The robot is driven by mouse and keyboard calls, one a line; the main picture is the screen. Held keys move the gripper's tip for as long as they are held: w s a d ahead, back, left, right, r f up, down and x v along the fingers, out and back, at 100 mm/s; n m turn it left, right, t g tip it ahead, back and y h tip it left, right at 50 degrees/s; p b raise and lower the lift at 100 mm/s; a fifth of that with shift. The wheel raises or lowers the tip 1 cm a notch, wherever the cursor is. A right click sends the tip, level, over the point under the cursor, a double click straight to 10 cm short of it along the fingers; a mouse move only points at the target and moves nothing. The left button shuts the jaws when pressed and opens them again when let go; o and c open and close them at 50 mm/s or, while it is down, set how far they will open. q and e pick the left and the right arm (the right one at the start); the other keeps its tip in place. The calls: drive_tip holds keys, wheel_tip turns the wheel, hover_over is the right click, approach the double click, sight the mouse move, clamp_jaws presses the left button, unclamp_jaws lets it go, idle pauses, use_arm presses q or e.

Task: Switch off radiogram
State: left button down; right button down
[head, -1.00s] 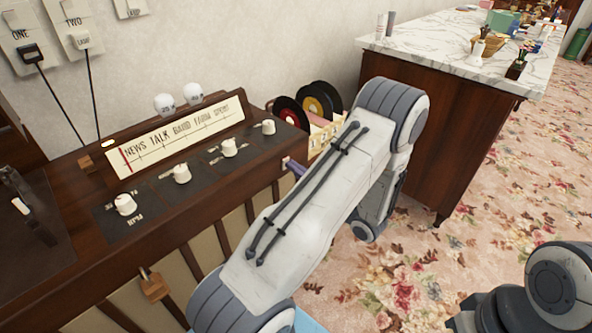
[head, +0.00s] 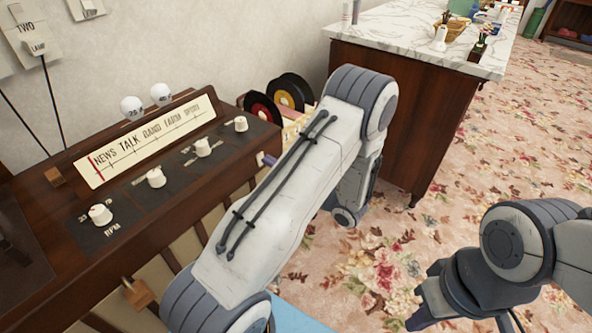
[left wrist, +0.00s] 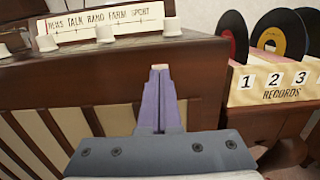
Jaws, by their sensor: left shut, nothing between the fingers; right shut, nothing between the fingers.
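The radiogram (head: 40,212) is a dark wooden cabinet at the left of the head view. It has a cream station dial (head: 150,137) with a red marker at its left end, and several white knobs, one above "RPM" (head: 100,214). A small brown block (head: 54,177) sits left of the dial. My left gripper (head: 268,160) is shut and empty, its purple fingers at the cabinet's front near the right end. In the left wrist view, a small pale piece (left wrist: 160,67) shows at the fingertips; contact is unclear. My right gripper (head: 462,318) is shut, low at the right, away from the radiogram.
A records box (left wrist: 275,90) stands just right of the radiogram. A marble-topped counter (head: 420,45) stands behind my left arm. Two white round shakers (head: 132,107) stand behind the dial. Flowered carpet (head: 490,150) is clear at the right.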

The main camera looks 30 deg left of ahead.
use_arm(q)
drive_tip(key=s+d+r+p, duration=0.1)
drive_tip(key=d+p, duration=0.1)
drive_tip(key=d, duration=1.1)
drive_tip(key=shift+s+r, duration=0.15)
drive_tip(key=shift+r, duration=0.1)
drive_tip(key=s+d+r+n+g+h, duration=0.1)
drive_tip(key=s+d+r+n+h, duration=0.4)
drive_tip(key=s+d+h, duration=0.45)
drive_tip(key=s+d+r+n+g+h, duration=0.1)
drive_tip(key=s+d+r+n+h, duration=0.2)
drive_tip(key=s+d+n+h, duration=0.55)
wheel_tip(320, 180, up, 26)
drive_tip(key=s+m+h+p, duration=0.1)
drive_tip(key=s+p, duration=0.1)
drive_tip(key=p, duration=2.5)
drive_tip(key=shift+s+d+r+m+h, duration=0.25)
drive_tip(key=shift+s+m+h, duration=0.05)
drive_tip(key=shift+s+m, duration=0.05)
